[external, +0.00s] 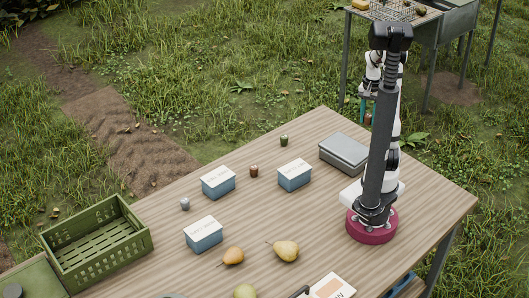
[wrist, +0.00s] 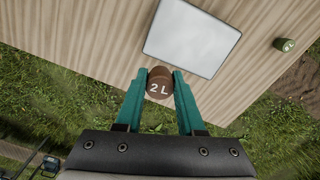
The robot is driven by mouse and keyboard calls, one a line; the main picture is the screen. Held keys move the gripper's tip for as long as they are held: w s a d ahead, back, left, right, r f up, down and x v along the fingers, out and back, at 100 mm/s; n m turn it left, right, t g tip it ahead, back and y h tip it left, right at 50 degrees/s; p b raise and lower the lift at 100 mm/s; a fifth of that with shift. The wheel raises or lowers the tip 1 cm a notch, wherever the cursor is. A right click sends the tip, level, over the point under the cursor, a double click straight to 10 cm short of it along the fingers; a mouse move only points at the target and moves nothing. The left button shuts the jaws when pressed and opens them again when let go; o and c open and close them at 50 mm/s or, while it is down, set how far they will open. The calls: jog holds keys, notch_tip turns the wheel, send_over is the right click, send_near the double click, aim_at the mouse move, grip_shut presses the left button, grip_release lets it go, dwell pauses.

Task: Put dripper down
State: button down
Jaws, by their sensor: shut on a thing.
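My gripper (wrist: 160,75) has teal fingers, shut on a brown dripper (wrist: 159,86) marked "2 L" in the wrist view. In the external view, the held dripper (external: 368,118) shows small and partly hidden beside my arm, up near the far right side of the table. In the wrist view, the dripper appears in front of the table edge, next to a grey case (wrist: 191,36). A green dripper (wrist: 285,44) stands on the table; it also shows in the external view (external: 284,141). Another brown dripper (external: 254,171) and a grey one (external: 185,204) stand nearby.
Three blue boxes with white labelled tops (external: 218,187) stand on the wooden table (external: 330,210). The grey case (external: 343,152) lies near my base. Pears (external: 286,250) and a green crate (external: 97,250) are toward the front and left. A rack (external: 440,20) stands behind.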

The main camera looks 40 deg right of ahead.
jog(key=s+d+m, duration=0.2)
jog(key=s+d, duration=0.1)
jog(key=s, duration=0.1)
send_over(345, 142)
notch_tip(345, 142, down, 6)
jog(key=shift+r, duration=0.1)
notch_tip(345, 142, down, 4)
jog(key=shift+w+a+f, duration=0.1)
jog(key=shift+f, duration=0.05)
jog(key=shift+f, duration=0.15)
jog(key=c, duration=0.5)
grip_release()
